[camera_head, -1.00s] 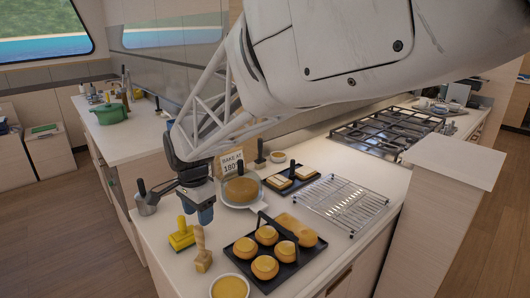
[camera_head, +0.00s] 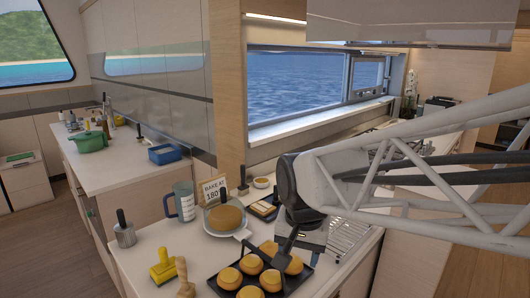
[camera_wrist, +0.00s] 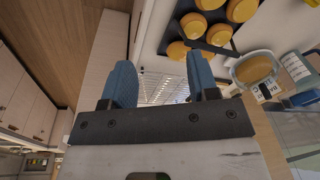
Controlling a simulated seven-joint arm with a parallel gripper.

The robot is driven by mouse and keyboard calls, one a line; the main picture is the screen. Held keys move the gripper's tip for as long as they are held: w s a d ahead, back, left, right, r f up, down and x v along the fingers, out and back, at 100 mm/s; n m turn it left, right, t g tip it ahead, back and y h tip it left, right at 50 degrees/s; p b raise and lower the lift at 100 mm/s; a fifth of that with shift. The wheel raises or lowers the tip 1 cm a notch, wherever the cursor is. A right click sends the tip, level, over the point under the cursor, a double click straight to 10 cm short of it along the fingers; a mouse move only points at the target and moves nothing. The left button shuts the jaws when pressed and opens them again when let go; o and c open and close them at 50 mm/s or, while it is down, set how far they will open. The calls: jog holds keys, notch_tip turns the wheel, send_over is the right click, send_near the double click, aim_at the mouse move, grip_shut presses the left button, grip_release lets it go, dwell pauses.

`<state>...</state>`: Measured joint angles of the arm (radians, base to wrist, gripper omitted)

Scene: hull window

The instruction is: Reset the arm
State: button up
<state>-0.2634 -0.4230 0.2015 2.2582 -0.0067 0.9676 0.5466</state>
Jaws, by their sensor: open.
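My gripper shows in the wrist view (camera_wrist: 163,80) with its two blue fingers spread apart and nothing between them. A wire cooling rack (camera_wrist: 165,90) shows beyond the gap. In the head view my arm comes in from the right. Its wrist end hangs over the counter beside the cooling rack (camera_head: 352,236) and partly hides it. I cannot make out the fingertips clearly there.
A black tray (camera_head: 296,283) of golden buns is in front of the gripper. A green pot (camera_head: 91,141) and blue container (camera_head: 165,154) are farther back.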

jog(key=s+d+f+n+t, duration=0.1)
jog(key=s+d+f+n, duration=0.1)
jog(key=s+d, duration=0.9)
jog(key=shift+s+d+n+h, duration=0.35)
jog(key=shift+s+n, duration=0.15)
jog(key=shift+s, duration=0.45)
